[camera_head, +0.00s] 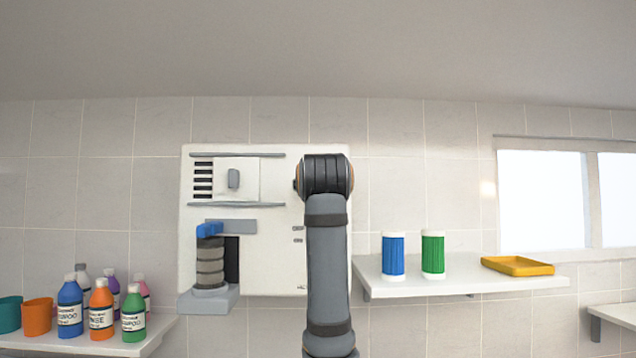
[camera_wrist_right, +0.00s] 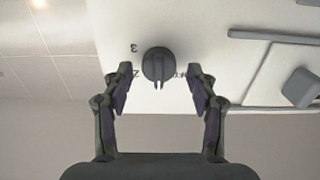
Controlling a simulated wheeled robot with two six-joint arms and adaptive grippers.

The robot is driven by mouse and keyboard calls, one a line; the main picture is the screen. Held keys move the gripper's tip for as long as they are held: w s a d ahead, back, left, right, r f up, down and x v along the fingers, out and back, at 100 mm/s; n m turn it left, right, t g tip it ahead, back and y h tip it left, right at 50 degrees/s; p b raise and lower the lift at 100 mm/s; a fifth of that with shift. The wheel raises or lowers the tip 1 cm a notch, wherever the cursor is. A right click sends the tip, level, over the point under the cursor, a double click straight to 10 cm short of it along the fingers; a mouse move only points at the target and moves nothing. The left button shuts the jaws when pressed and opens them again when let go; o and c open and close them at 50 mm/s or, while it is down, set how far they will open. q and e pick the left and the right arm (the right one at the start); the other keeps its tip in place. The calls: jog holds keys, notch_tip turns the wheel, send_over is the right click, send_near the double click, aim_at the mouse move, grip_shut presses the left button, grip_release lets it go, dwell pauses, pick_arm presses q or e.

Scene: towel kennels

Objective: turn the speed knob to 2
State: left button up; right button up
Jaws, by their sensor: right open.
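The speed knob (camera_wrist_right: 156,63) is a dark round dial on the white panel in the right wrist view. Its grip bar points toward the bottom of that picture. A printed 3 shows left of it, and a 2 beside the left finger; other print is partly covered by the right finger. My right gripper (camera_wrist_right: 160,92) is open, its fingers apart on either side of the knob, with no contact visible. In the head view the white wall machine (camera_head: 270,270) stands ahead, and my right arm covers its right side; the knob and gripper are hidden there. My left gripper is not in view.
A canister (camera_head: 210,265) stands on the machine's lower ledge. A left shelf holds several bottles (camera_head: 102,310) and cups (camera_head: 38,316). A right shelf (camera_head: 450,286) holds a blue container (camera_head: 393,256), a green container (camera_head: 433,254) and a yellow tray (camera_head: 517,266).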

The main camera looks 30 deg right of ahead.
jog(key=c, duration=1.2)
jog(key=shift+f+m, duration=0.1)
jog(key=shift+m, duration=0.3)
jog(key=shift+d+m+b, duration=0.1)
jog(key=shift+m+b, duration=2.1)
jog(key=shift+m, duration=3.3)
